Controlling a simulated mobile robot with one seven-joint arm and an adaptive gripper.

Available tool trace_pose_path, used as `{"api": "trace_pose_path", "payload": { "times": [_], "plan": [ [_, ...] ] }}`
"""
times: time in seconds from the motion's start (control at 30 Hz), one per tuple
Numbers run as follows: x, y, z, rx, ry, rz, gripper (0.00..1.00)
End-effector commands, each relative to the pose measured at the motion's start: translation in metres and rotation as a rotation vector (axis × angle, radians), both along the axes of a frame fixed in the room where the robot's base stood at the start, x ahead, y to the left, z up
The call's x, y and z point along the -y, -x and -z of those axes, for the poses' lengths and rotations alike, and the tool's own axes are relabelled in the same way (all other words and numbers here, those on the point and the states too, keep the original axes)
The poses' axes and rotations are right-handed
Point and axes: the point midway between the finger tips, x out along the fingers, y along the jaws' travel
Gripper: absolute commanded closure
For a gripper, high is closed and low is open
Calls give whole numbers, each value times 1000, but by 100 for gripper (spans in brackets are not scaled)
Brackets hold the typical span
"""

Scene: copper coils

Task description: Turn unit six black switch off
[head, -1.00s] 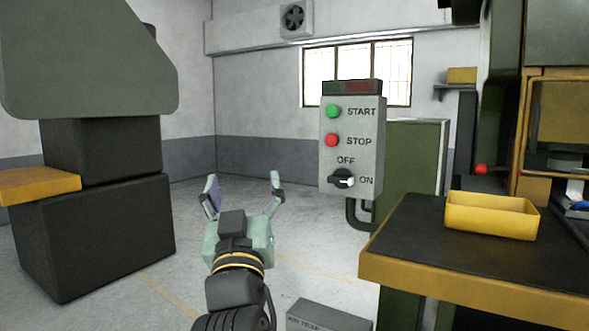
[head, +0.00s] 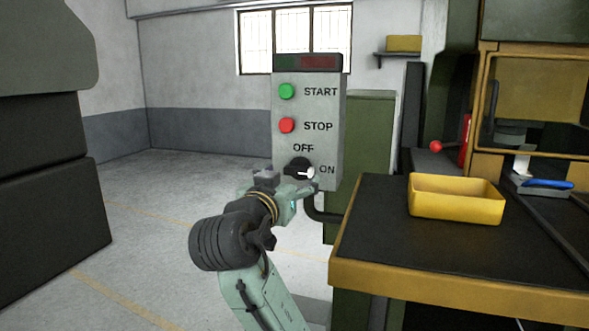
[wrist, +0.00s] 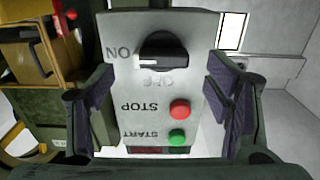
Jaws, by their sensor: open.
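The grey control box (head: 333,118) has a green START button (head: 287,91), a red STOP button (head: 287,125) and a black rotary switch (head: 298,165). The switch's white mark points right, toward ON. In the wrist view the box appears upside down, with the black switch (wrist: 163,53) at the top and its white mark toward ON. My gripper (wrist: 160,100) is open, its purple-padded fingers apart on either side of the box as seen there, holding nothing. In the head view my gripper (head: 292,190) is just in front of the switch and partly covers the box's lower edge.
A workbench (head: 345,262) with a yellow edge and a yellow bin (head: 455,205) stands to the right. A green cabinet (head: 365,140) is behind the box. Dark machinery stands at left. The floor (head: 170,230) between is clear.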

Motion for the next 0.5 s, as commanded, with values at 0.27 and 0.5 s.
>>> {"api": "trace_pose_path", "payload": {
  "times": [0.27, 0.5],
  "plan": [
    [11, -34, -1, -1, 0, 0, 28],
    [12, -39, 0, 1, 0, -2, 28]
  ]
}}
